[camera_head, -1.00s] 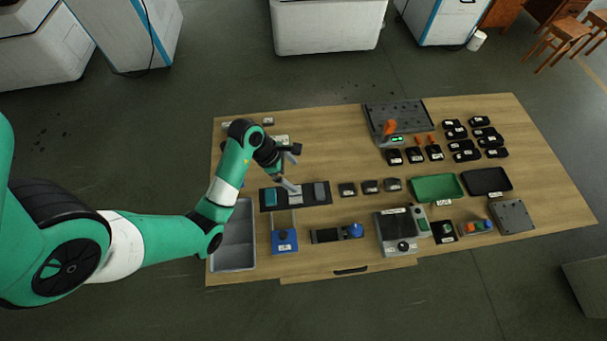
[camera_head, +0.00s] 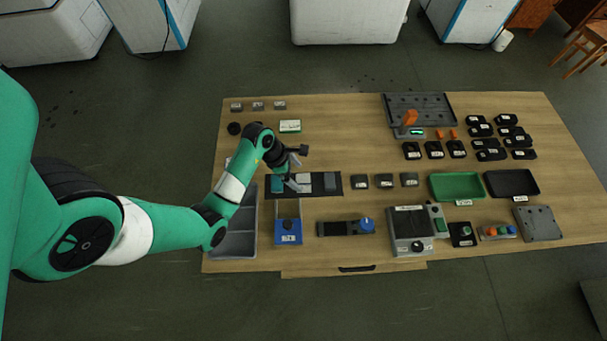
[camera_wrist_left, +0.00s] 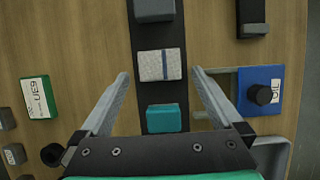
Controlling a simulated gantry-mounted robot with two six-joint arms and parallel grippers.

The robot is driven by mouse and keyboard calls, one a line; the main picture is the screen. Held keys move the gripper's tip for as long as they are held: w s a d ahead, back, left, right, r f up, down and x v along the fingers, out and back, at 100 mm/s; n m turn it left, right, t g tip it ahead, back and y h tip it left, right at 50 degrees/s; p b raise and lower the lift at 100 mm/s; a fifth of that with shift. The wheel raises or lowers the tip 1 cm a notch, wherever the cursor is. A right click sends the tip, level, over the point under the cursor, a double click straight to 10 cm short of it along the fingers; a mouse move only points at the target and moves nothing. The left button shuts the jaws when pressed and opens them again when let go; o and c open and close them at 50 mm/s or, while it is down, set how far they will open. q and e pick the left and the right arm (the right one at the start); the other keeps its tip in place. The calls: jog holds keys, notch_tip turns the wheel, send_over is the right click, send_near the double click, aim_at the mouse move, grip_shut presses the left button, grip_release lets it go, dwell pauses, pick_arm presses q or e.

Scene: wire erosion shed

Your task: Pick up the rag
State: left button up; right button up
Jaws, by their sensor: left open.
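The rag (camera_wrist_left: 160,65) is a small pale, folded cloth with a blue stripe, lying on a dark mat (camera_wrist_left: 154,94). In the head view the rag (camera_head: 304,183) sits on the mat between a teal block (camera_head: 277,185) and a grey block (camera_head: 330,181). My left gripper (camera_head: 297,169) is open and empty above the left part of the mat. In the left wrist view its fingers (camera_wrist_left: 160,73) stand wide apart on either side of the rag, not touching it, and the teal block (camera_wrist_left: 163,118) shows nearer the palm. My right gripper is not in view.
A blue-based fixture (camera_head: 289,232) and a grey bin (camera_head: 234,240) are close to the mat's front side. A green-edged labelled box (camera_head: 290,126) lies behind. Small grey blocks (camera_head: 384,181) and a green tray (camera_head: 457,186) stand to the right. The table's back middle is bare.

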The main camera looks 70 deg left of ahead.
aim_at(303, 182)
pick_arm(q)
jog(key=b+x, duration=0.2)
jog(key=x, duration=0.2)
jog(key=shift+s+f, duration=0.15)
jog(key=shift+f, duration=0.1)
jog(key=shift+w+f+b, duration=0.25)
jog(key=shift+f+b, duration=0.15)
jog(key=shift+r, duration=0.1)
